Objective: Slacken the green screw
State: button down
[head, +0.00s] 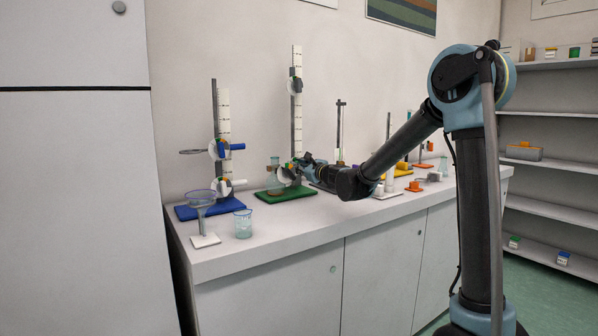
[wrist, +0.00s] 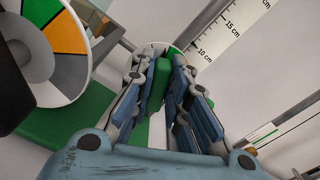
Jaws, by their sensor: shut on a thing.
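The green screw (wrist: 154,98) shows in the wrist view as a green bar between my fingers. My gripper (wrist: 163,75) is shut on it; the fingers lie on both sides. In the head view my gripper (head: 300,165) is at the lower part of the stand with the green base (head: 287,194) and a tall scale (head: 297,120). There the screw is mostly hidden by my gripper. A white dial with orange, green and grey sectors (wrist: 66,42) is close at the left of the wrist view.
To the left is a stand with a blue base (head: 210,208) and blue handle. A funnel (head: 201,200) and a glass beaker (head: 243,224) stand near the bench front. More stands and small items fill the bench to the right.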

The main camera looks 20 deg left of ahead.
jog(key=n, duration=0.3)
jog(key=shift+f+n, duration=0.1)
jog(key=shift+n, duration=0.3)
jog(key=shift+n, duration=0.4)
jog(key=shift+a+f+n, duration=0.1)
jog(key=shift+f+n, duration=0.05)
jog(key=shift+n, duration=1.35)
jog(key=shift+n, duration=0.6)
jog(key=c, duration=1.5)
grip_release()
jog(key=shift+s, duration=0.2)
